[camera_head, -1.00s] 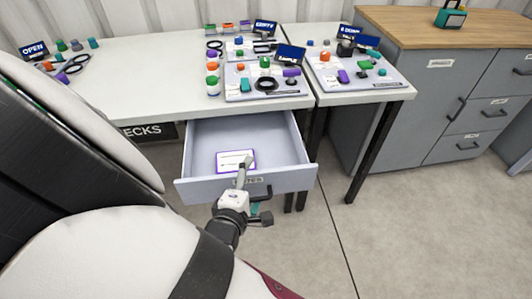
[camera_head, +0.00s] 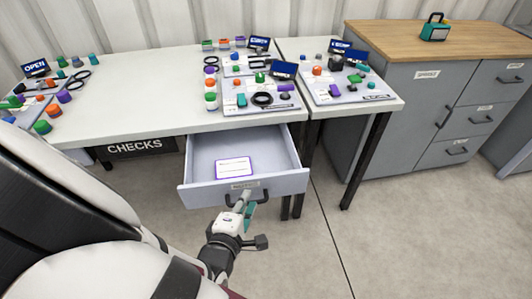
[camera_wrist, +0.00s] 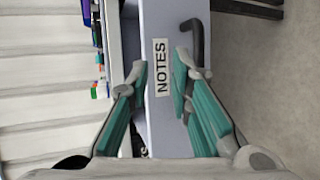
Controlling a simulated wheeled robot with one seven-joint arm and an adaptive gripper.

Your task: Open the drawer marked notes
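The drawer marked notes (camera_head: 205,196) stands pulled out from under the white table, its inside exposed. A white card with a purple edge (camera_head: 234,168) lies flat in it. In the wrist view the drawer's front (camera_wrist: 172,130) bears a NOTES label (camera_wrist: 161,67) and a dark bar handle (camera_wrist: 197,42). My gripper (camera_head: 244,208) is at the drawer's front, near the handle. In the wrist view its teal fingers (camera_wrist: 163,70) are apart, with the label showing between them. The right fingertip overlaps the handle's near end; I cannot tell whether they touch. Nothing is held.
The white table (camera_head: 130,75) carries trays of small coloured parts and signs. A CHECKS sign (camera_head: 136,147) hangs under the table, left of the drawer. A grey cabinet (camera_head: 400,130) with a wooden top stands at right. Floor is clear in front of it.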

